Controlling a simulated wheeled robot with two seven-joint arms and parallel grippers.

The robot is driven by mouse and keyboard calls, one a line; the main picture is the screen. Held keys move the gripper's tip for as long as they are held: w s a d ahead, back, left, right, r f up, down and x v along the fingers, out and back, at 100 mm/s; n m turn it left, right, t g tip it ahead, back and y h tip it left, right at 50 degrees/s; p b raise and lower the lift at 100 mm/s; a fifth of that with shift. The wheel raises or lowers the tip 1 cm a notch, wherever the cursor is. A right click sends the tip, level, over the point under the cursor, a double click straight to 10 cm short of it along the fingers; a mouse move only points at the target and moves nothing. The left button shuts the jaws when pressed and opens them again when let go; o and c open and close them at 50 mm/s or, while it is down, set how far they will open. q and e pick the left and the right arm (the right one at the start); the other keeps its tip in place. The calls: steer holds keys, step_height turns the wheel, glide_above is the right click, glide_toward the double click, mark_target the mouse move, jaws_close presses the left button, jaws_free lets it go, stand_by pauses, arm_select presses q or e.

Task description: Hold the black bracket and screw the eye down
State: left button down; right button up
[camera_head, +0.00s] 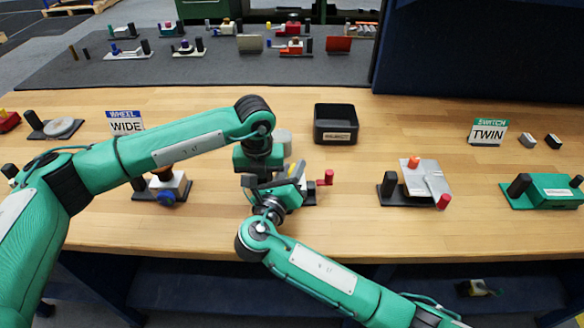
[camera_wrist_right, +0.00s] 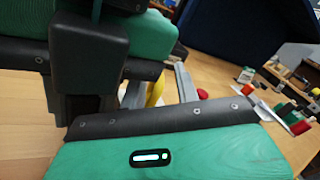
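A device (camera_head: 309,198) with a dark base and a red knob (camera_head: 327,178) stands on the bench, mostly hidden by my two grippers. A small yellow part (camera_head: 290,168) shows there; in the right wrist view the yellow part (camera_wrist_right: 155,93) lies between the grey fingers, and a red knob (camera_wrist_right: 202,94) is just beyond. My right gripper (camera_head: 290,176) is at the device; its fingers look apart, with a gap beside the yellow part. My left gripper (camera_head: 258,180) comes down beside it, its fingertips largely hidden. I cannot make out the black bracket or the eye clearly.
A black bin (camera_head: 335,124) stands behind the device. A unit with a blue knob (camera_head: 169,189) is to the left, and a grey-plated unit (camera_head: 425,180) and green unit (camera_head: 552,190) are to the right. WIDE (camera_head: 126,122) and TWIN (camera_head: 488,132) signs stand farther back.

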steer(key=shift+w+d, duration=0.15)
steer(key=shift+w, duration=0.25)
steer(key=shift+c, duration=0.4)
jaws_close()
steer(key=shift+h, duration=0.3)
steer(key=shift+d+m+g+h, duration=0.1)
steer(key=shift+m+g+h, duration=0.4)
steer(key=shift+m+h, duration=0.35)
steer(key=shift+r, duration=0.1)
